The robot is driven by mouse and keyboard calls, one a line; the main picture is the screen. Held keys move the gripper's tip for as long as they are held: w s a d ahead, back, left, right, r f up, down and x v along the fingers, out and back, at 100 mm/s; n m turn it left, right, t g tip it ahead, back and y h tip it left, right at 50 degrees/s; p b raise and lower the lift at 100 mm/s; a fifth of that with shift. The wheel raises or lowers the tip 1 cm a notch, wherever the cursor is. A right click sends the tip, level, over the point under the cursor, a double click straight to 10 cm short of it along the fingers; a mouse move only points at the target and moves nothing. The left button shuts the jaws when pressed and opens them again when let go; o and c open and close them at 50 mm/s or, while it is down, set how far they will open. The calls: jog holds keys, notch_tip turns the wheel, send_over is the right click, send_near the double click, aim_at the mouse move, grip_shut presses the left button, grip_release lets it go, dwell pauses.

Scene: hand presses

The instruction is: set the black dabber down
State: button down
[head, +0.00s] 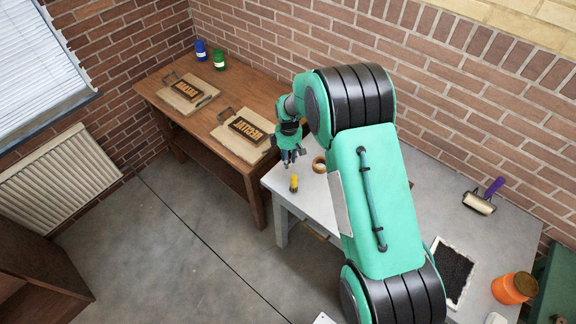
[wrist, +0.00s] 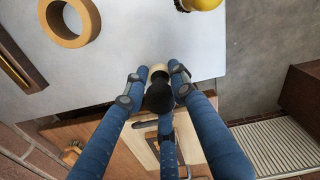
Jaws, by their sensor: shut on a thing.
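The black dabber (wrist: 159,98) has a dark rounded handle and a small cream end. My gripper (wrist: 154,78) is shut on it, with blue fingers around it in the wrist view. The dabber is over the light grey table's edge; how high above it I cannot tell. In the head view my gripper (head: 291,158) hangs by the table's left corner, left of the tape ring. The dabber is too small to make out there.
A yellow-topped dabber (head: 294,184) stands near the corner of the grey table (head: 410,150). A tan tape ring (head: 319,169) lies close by. A wooden bench (head: 240,90) holds two boards with lettered blocks. A roller, black inked tray and orange jar are farther right.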

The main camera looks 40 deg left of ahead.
jog(key=shift+f, duration=0.1)
jog(key=shift+f, duration=1.95)
jog(key=shift+f, duration=0.15)
jog(key=c, duration=1.4)
grip_release()
jog(key=shift+c, duration=0.2)
jog(key=shift+d+r, duration=0.1)
jog(key=shift+r, duration=6)
jog(key=shift+r, duration=0.1)
